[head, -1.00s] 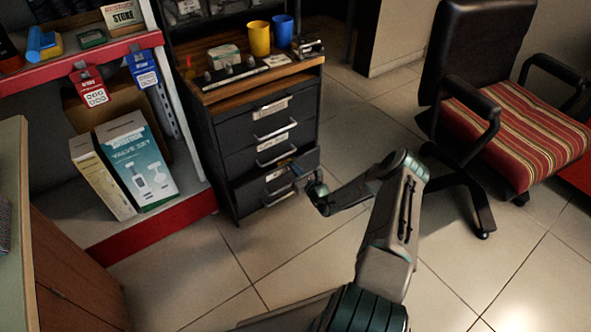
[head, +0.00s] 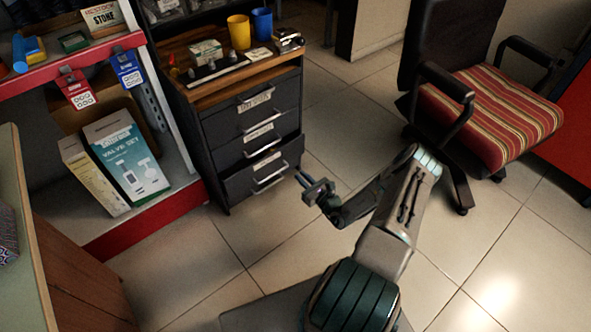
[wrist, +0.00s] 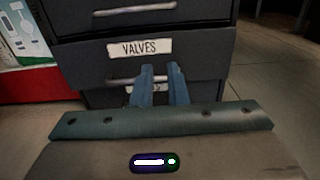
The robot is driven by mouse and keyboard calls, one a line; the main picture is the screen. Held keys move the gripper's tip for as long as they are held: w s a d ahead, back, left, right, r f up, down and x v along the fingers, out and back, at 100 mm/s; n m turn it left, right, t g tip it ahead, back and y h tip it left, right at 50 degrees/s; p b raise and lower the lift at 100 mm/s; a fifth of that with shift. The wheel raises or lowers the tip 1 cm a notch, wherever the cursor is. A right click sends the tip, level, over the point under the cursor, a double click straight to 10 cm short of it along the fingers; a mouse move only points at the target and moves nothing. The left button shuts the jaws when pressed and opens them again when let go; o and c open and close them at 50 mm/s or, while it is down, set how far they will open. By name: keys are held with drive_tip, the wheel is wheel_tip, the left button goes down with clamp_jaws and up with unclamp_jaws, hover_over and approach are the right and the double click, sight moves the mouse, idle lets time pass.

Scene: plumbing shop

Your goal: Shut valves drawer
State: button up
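The valves drawer (wrist: 195,65), dark grey with a white VALVES label (wrist: 139,48) and a bar handle, fills the middle of the wrist view. In the head view, the lowest clearly visible drawer front (head: 240,184) appears to stand slightly out from the cabinet (head: 213,147); its label is too small to read there. My gripper (head: 304,187) is just right of and in front of this drawer front. In the wrist view its two blue-grey fingers (wrist: 163,85) are apart with nothing between them. They point at the drawer and overlap its lower part; contact cannot be told.
A red-edged shelf (head: 150,222) with a valve set box (head: 130,165) stands left of the cabinet. Cups and small parts sit on the cabinet top. An office chair (head: 490,110) stands to the right. Tiled floor (head: 235,265) in front is clear.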

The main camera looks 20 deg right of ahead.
drive_tip(key=shift+o, duration=1.3)
drive_tip(key=shift+s+f+m, duration=0.1)
drive_tip(key=shift+s+m, duration=0.1)
drive_tip(key=shift+m, duration=0.1)
drive_tip(key=s+a+f+m+g+b, duration=0.1)
drive_tip(key=a+f+m, duration=0.1)
drive_tip(key=m, duration=0.7)
drive_tip(key=s+a+f+m+g+b, duration=0.1)
drive_tip(key=s+f+m, duration=0.1)
drive_tip(key=m, duration=0.6)
drive_tip(key=b+x, duration=0.5)
drive_tip(key=x, duration=0.9)
drive_tip(key=shift+w+d+f+h, duration=0.15)
drive_tip(key=shift+d+f+h, duration=0.05)
drive_tip(key=shift+f+h, duration=0.1)
clamp_jaws()
